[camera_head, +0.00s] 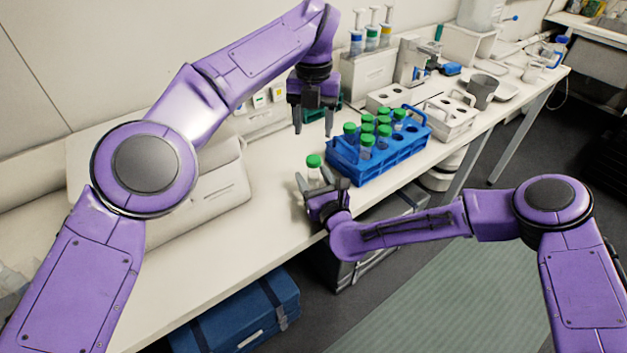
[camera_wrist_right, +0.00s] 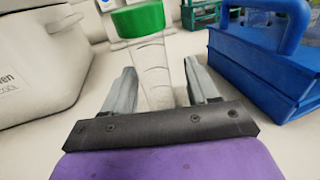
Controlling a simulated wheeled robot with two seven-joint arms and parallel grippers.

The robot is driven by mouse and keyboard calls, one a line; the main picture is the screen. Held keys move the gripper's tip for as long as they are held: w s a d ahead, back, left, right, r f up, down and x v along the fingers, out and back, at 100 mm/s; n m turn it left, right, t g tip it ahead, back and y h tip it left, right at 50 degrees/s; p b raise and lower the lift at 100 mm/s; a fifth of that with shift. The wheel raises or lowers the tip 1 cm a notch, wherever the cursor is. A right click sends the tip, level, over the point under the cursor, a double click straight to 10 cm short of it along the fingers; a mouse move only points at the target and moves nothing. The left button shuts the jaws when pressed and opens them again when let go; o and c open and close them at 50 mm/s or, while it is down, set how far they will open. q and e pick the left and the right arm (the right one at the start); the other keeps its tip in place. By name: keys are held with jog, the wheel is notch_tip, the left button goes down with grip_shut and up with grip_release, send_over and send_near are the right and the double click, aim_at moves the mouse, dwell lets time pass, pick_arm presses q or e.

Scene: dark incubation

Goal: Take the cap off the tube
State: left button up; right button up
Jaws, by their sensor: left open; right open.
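A clear tube (camera_head: 314,178) with a green cap (camera_head: 314,161) stands on the white bench, left of the blue rack. In the right wrist view the tube (camera_wrist_right: 155,70) is upright between the two fingers, with its green cap (camera_wrist_right: 138,19) above them. My right gripper (camera_head: 318,187) is open around the tube, with a gap visible beside the fingers. My left gripper (camera_head: 313,130) is open and empty, pointing down above the bench, higher than the cap and behind it. The tube's lower end is partly hidden by the right gripper.
A blue rack (camera_head: 400,163) with several green-capped tubes stands just right of the tube. White racks (camera_head: 452,118) and a grey cup (camera_head: 481,92) stand farther back. A white box (camera_head: 215,190) is at the left. The bench (camera_head: 240,250) in front is clear.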

aim_at(313, 159)
pick_arm(q)
jog(key=shift+s+r, duration=0.4)
jog(key=shift+s, duration=0.25)
pick_arm(e)
jog(key=shift+s+r, duration=0.35)
jog(key=shift+s, duration=0.2)
jog(key=c, duration=0.8)
grip_shut()
pick_arm(q)
jog(key=shift+w+f, duration=0.2)
jog(key=shift+w, duration=0.05)
pick_arm(e)
jog(key=shift+w+f, duration=0.2)
pick_arm(q)
jog(key=m, duration=0.5)
jog(key=shift+s+r, duration=0.1)
pick_arm(e)
jog(key=shift+s, duration=0.1)
pick_arm(q)
jog(key=m, duration=0.3)
jog(key=shift+m, duration=0.3)
jog(key=m, duration=0.5)
jog(key=shift+m, duration=0.4)
jog(key=m, duration=1.2)
jog(key=shift+m, duration=0.3)
notch_tip(313, 159, down, 8)
jog(key=shift+f, duration=0.1)
jog(key=shift+c, duration=0.3)
